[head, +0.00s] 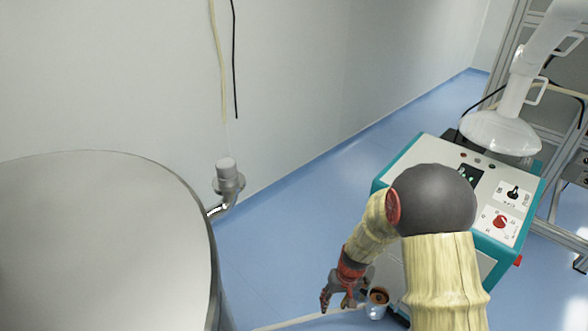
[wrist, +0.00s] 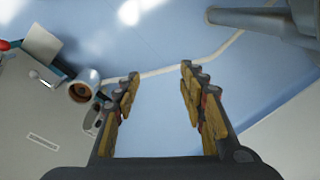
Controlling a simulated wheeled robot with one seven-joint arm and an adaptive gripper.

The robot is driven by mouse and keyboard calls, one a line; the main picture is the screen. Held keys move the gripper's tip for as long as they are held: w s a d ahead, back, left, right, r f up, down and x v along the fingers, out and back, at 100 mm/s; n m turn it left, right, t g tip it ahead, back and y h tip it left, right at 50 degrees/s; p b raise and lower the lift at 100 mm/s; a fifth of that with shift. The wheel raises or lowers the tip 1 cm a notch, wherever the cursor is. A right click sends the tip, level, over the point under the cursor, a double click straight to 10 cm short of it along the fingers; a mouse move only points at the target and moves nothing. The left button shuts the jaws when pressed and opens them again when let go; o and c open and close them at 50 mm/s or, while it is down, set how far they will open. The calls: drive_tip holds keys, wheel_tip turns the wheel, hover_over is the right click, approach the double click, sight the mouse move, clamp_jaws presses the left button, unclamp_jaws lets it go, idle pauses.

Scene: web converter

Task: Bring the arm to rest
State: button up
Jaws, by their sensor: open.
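My arm (head: 440,275) comes up from the bottom of the head view, bends at a dark round joint and reaches down to the left. My gripper (head: 336,300) hangs low at its end, beside the teal and white machine. In the wrist view my gripper (wrist: 158,85) is open, its two padded fingers wide apart.
The teal and white control cabinet (head: 455,160) stands close behind my arm. A small cup-like fitting (head: 378,300) is just right of my gripper. A large metal drum (head: 95,220) fills the left. Blue floor (head: 270,250) lies clear between drum and cabinet.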

drive_tip(key=s+d+r+t, duration=0.1)
drive_tip(key=s+d+r, duration=0.1)
drive_tip(key=s+r, duration=0.5)
drive_tip(key=s+d+r+t+h+p, duration=0.1)
drive_tip(key=s+r, duration=0.7)
drive_tip(key=r, duration=1.2)
drive_tip(key=s+d+r+m+t+p, duration=0.1)
drive_tip(key=s+d+r+t, duration=0.2)
drive_tip(key=s+r, duration=0.4)
wheel_tip(320, 180, up, 7)
drive_tip(key=shift+s+f, duration=0.1)
drive_tip(key=shift+s, duration=0.1)
